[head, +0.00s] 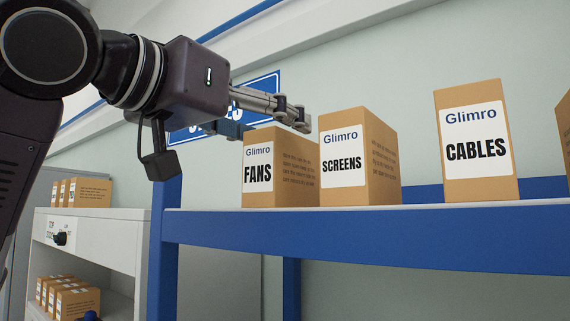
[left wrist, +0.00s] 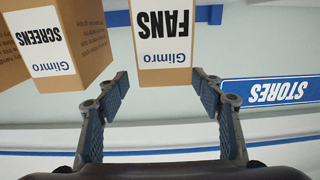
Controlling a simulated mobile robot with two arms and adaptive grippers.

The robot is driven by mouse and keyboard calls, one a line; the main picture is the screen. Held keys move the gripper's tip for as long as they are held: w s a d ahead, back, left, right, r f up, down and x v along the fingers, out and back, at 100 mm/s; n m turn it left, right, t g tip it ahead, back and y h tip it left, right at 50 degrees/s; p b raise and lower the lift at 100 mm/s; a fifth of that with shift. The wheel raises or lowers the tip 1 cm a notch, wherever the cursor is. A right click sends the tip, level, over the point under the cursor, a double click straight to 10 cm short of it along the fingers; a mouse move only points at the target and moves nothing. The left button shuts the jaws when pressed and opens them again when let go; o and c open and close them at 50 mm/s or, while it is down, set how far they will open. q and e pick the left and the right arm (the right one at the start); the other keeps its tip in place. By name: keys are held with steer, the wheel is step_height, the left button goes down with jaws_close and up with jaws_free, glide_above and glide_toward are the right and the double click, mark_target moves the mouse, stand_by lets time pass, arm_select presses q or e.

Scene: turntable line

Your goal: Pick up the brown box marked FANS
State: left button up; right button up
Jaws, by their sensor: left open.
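The brown box marked FANS (head: 282,172) stands upright on the blue shelf (head: 380,235), at the left of the row. My left gripper (head: 268,124) is open and empty, at the top of this box in the head view. In the left wrist view, which is upside down, the FANS box (left wrist: 165,40) sits at the top centre, in line with the gap between the fingers of my left gripper (left wrist: 162,82). I cannot tell whether the fingertips touch it. My right gripper is not in view.
The SCREENS box (head: 372,160) stands close on the right of the FANS box. The CABLES box (head: 478,178) stands farther right, past a gap. A STORES sign (left wrist: 268,91) is on the wall. A white cabinet (head: 110,240) with small boxes is at lower left.

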arm_select(q)
steer(key=p+x, duration=0.2)
steer(key=x, duration=0.2)
steer(key=shift+w+a+f+p, duration=0.1)
steer(key=shift+w+f+p, duration=0.15)
steer(key=shift+w+p, duration=0.25)
steer(key=shift+w+d+f, duration=0.15)
steer(key=shift+w+d, duration=0.05)
steer(key=shift+w, duration=0.05)
steer(key=shift+s, duration=0.2)
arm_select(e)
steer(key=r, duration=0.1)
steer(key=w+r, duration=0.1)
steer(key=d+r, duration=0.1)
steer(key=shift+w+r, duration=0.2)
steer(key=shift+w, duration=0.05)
arm_select(q)
steer(key=shift+a, duration=0.1)
steer(key=c, duration=1.5)
steer(key=shift+c, duration=0.2)
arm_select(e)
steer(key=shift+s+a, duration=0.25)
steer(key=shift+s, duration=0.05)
